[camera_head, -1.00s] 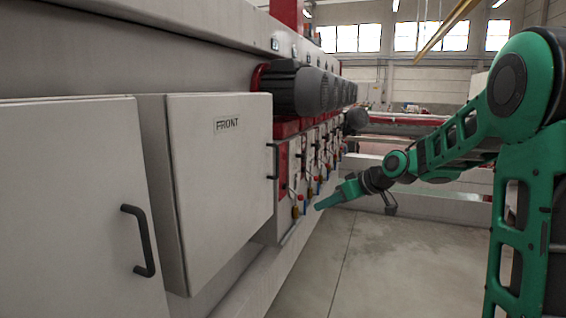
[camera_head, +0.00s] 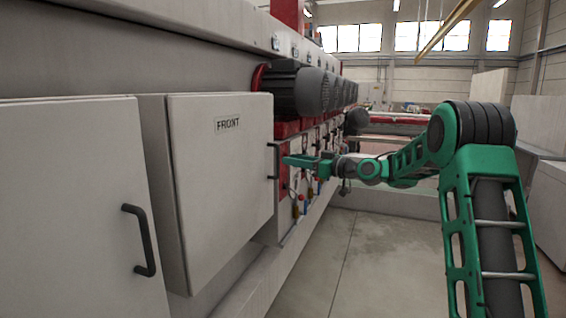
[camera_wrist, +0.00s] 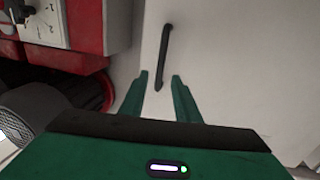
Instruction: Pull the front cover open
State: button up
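The front cover (camera_head: 220,180) is a pale grey box door labelled FRONT on the left machine, and it looks shut. Its black bar handle (camera_head: 275,161) is at its right edge. My gripper (camera_head: 287,161) is close to this handle in the head view. In the wrist view the handle (camera_wrist: 164,55) stands ahead of my open fingers (camera_wrist: 159,82), with its lower end between the fingertips' lines. The fingers are apart and hold nothing. Whether the fingertips are level with the bar in depth I cannot tell.
Another grey door (camera_head: 75,210) with a black handle (camera_head: 140,240) is at the near left. Dark motors (camera_head: 300,90) and red panels with knobs line the machine beyond the cover. The concrete floor (camera_head: 360,260) to the right is clear.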

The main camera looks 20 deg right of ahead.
jog(key=shift+x, duration=2.4)
